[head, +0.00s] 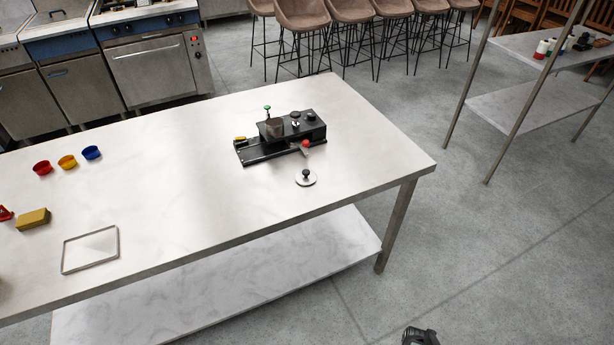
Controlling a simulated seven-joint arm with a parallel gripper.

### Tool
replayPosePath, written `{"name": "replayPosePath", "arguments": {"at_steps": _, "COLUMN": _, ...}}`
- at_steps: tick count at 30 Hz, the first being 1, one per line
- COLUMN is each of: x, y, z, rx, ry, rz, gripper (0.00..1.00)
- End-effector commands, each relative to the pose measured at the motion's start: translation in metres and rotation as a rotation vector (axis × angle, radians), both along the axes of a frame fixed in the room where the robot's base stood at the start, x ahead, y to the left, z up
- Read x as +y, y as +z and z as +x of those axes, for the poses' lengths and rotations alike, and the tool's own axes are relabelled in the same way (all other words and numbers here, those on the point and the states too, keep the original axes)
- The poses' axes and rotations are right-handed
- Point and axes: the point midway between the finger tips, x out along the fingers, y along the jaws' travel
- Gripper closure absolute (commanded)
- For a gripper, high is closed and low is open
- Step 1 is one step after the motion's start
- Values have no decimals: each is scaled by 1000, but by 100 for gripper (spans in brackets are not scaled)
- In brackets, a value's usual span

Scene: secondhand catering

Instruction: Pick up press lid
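The press lid (313,181) looks like a small round silver disc with a black knob on top. It lies flat on the table's right part, close in front of a black press machine (262,151) and apart from it. The machine has a red knob, a green-topped lever and a dark cup on it. A dark part of my arm end, which seems to be my gripper (420,336), just shows at the bottom edge. It is off the table, well below and right of the lid. Its fingers cannot be made out.
The steel table (190,185) is clear around the lid's front and right. Red (42,168), yellow (67,162) and blue (92,153) cups, a yellow sponge-like block (33,219) and a shallow clear tray (118,243) lie left. A shelf rack (520,105) stands right.

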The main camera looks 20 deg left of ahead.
Motion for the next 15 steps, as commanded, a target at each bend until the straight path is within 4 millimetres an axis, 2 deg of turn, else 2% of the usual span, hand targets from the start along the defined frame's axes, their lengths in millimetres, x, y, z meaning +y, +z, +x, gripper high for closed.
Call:
{"name": "replayPosePath", "arguments": {"at_steps": 10, "x": 0, "y": 0, "z": 0, "rx": 0, "ry": 0, "rz": 0, "gripper": 100}}
{"name": "replayPosePath", "arguments": {"at_steps": 15, "x": 0, "y": 0, "z": 0, "rx": 0, "ry": 0, "rz": 0, "gripper": 84}}
